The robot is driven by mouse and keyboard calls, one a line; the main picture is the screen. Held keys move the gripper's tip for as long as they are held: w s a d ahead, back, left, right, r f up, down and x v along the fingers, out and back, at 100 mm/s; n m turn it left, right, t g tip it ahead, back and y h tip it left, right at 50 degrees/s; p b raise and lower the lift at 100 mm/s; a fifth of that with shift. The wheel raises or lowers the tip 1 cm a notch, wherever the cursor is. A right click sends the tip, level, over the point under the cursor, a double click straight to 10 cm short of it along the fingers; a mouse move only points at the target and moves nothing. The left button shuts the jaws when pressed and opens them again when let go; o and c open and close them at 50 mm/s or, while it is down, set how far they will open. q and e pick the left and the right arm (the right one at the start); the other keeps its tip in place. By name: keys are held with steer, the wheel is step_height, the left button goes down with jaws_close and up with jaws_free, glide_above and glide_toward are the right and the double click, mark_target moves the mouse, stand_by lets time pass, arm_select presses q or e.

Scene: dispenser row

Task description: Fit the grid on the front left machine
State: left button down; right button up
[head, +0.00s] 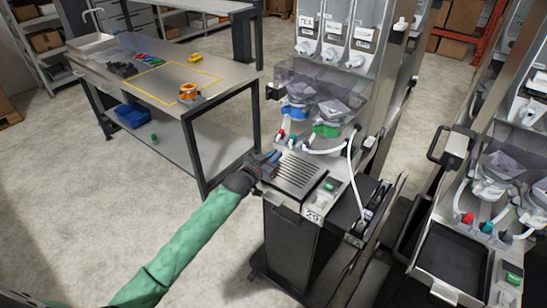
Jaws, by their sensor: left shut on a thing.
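The front left machine (318,65) stands in the middle, with labels on its upper containers and hoses below. A slatted metal grid (297,173) lies at its tray area, roughly level, above the dark cabinet front. My left gripper (268,160) is at the grid's left end and is shut on it. The fingertips are small here and partly merge with the grid's edge. I cannot tell whether the grid is fully seated in its recess. My right gripper is not in view.
A second machine (500,170) stands at the right, with a dark open tray (455,257) bare of a grid. A steel workbench (165,85) at the left holds an orange roll (188,92) and small tools. Open floor (80,220) lies at lower left.

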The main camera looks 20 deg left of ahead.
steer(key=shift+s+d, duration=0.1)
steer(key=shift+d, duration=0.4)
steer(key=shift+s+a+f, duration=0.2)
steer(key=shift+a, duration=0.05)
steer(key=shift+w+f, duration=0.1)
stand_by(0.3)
arm_select(q)
steer(key=shift+f, duration=0.75)
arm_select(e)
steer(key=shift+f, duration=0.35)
arm_select(q)
steer(key=c, duration=1.4)
jaws_free()
